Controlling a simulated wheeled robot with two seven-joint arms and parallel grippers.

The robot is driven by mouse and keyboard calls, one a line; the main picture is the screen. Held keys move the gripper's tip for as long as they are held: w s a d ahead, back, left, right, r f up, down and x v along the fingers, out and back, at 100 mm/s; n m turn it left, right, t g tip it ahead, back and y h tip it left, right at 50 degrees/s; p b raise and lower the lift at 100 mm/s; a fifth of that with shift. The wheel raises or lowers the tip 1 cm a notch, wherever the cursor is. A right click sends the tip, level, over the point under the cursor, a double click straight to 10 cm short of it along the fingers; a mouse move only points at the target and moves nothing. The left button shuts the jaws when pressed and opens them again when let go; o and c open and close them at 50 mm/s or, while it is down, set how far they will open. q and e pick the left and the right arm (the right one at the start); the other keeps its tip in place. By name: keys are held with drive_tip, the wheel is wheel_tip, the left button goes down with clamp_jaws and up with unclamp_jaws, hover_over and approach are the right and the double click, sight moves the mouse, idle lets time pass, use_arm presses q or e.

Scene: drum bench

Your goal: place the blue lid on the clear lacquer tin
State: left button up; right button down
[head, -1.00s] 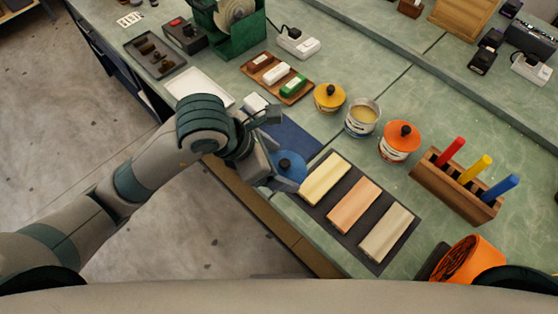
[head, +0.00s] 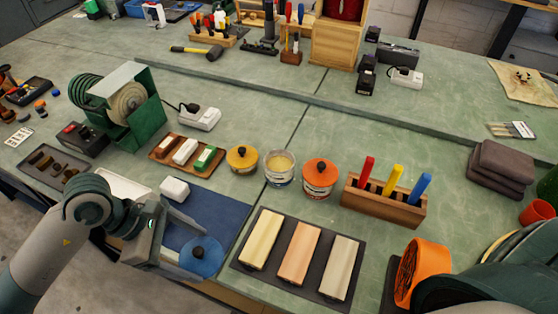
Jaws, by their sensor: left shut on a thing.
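The blue lid (head: 207,264), a disc with a dark knob, is at my left gripper (head: 192,250), near the front edge of the blue mat. The left gripper is shut on the lid; its fingers reach in from the left and partly hide the grip. I cannot tell whether the lid touches the mat. The open tin (head: 280,181), with pale yellow contents, stands farther back to the right, upright and uncovered. It is between a tin with a yellow lid (head: 242,156) and a tin with an orange lid (head: 320,172). My right gripper is not in view.
The blue mat (head: 222,212) holds a white block (head: 174,189). Three wooden boards (head: 300,252) lie on a dark mat in front of the tins. A wooden rack (head: 383,204) with three coloured handles stands right of them.

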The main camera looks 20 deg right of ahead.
use_arm(q)
drive_tip(key=w+a+r+m+g+y, duration=0.2)
drive_tip(key=a+r+m+y, duration=0.1)
drive_tip(key=a+m, duration=0.4)
drive_tip(key=w+a+r+m+g+y+b, duration=0.1)
drive_tip(key=w+a+r+m+g+y, duration=0.1)
drive_tip(key=a+m, duration=0.5)
drive_tip(key=shift+w+a+r+y, duration=0.25)
drive_tip(key=shift+a+r+y, duration=0.15)
drive_tip(key=shift+a+r, duration=0.35)
drive_tip(key=shift+f, duration=0.15)
